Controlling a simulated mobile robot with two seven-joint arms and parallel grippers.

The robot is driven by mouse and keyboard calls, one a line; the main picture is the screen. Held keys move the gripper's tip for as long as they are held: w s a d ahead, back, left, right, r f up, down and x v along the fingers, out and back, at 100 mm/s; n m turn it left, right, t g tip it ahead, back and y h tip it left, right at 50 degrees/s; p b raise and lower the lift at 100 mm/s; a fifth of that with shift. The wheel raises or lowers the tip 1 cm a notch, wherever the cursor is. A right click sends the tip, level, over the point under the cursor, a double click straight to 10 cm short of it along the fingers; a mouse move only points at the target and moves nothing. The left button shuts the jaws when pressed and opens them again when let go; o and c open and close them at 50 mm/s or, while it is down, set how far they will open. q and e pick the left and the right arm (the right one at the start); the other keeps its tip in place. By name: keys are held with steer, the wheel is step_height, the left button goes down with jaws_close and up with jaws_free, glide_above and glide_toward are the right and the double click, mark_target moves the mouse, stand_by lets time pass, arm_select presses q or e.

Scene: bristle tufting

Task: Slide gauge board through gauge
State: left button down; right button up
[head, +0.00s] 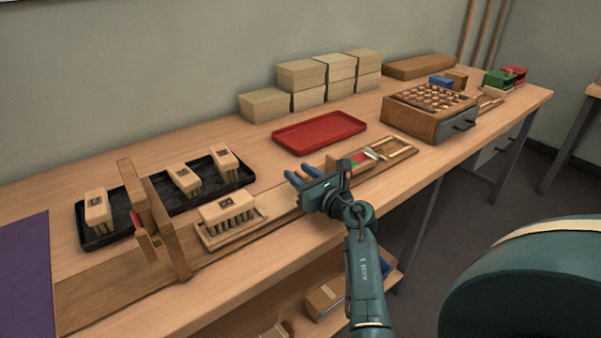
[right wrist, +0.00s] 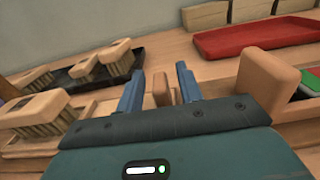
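The gauge (head: 170,228), a wooden frame of uprights, stands at the left of the bench. To its right lies a flat light board (head: 207,240), apparently the gauge board, with a bristled brush block (head: 228,207) on it. My right gripper (head: 298,178) is low over the bench, right of this board. In the right wrist view its two blue fingers (right wrist: 158,88) are apart. A small upright wooden peg (right wrist: 161,90) shows between them, with gaps on both sides. Whether the peg belongs to the board is unclear. My left gripper is not in view.
A black tray (head: 100,238) with several brush blocks lies behind the gauge. A red tray (head: 318,132) is empty. A wooden block (right wrist: 268,78) stands close right of my right gripper. Stacked blocks (head: 265,104) and a drawer box (head: 412,122) stand farther back and right.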

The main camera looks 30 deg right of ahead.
jaws_close()
stand_by(0.4)
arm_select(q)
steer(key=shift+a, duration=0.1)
arm_select(e)
steer(key=shift+a, duration=0.1)
